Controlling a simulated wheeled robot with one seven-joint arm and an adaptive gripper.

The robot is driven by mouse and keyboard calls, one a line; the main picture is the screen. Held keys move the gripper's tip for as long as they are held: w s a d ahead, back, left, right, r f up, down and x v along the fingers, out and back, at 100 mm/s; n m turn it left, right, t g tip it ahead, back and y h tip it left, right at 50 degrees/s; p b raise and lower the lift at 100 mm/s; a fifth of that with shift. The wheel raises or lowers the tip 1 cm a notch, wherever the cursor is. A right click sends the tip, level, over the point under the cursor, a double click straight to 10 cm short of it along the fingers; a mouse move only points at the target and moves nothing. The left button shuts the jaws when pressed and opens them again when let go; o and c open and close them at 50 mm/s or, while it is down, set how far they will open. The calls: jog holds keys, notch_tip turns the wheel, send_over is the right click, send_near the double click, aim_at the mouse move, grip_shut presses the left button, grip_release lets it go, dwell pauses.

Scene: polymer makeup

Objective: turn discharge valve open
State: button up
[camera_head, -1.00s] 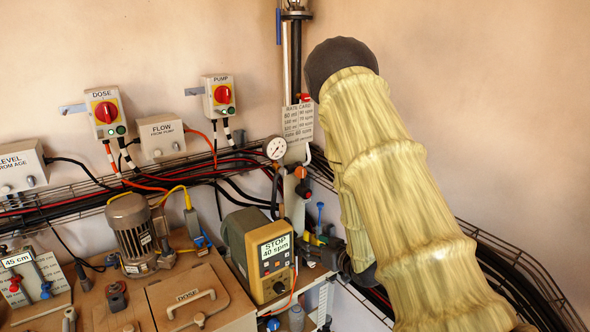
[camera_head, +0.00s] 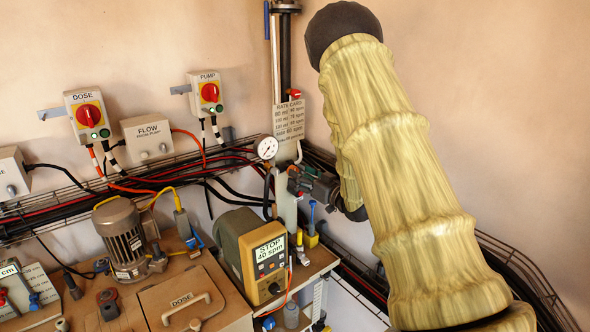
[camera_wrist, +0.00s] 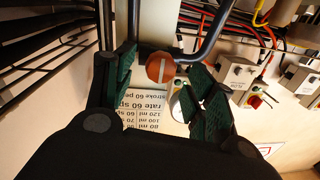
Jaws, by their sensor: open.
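An orange-brown round knob (camera_wrist: 160,67) with a pale line across its face shows in the wrist view, in front of the grey upright pipe (camera_wrist: 160,25). It looks like the discharge valve, but I see no label on it. My gripper (camera_wrist: 163,92) is open, with one dark green finger on each side of the knob and a gap to each. I cannot tell how deep the knob sits between them. In the head view my gripper (camera_head: 294,181) is at the upright pipe (camera_head: 287,206), below the rate card (camera_head: 290,122), and largely hides the knob.
A pressure gauge (camera_head: 267,148) sits left of my gripper. The pump controller (camera_head: 268,262) reads "STOP 40 spm". Black, red and orange cables (camera_head: 165,180) run along the wall rack. A blue-handled item (camera_head: 312,212) stands just below my gripper.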

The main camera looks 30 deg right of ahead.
jog(key=shift+w+a+p, duration=0.15)
jog(key=shift+w+p, duration=0.15)
jog(key=shift+w, duration=0.65)
jog(key=shift+w+a+p, duration=0.15)
jog(key=shift+w+p, duration=0.1)
jog(key=shift+w, duration=0.7)
jog(key=c, duration=1)
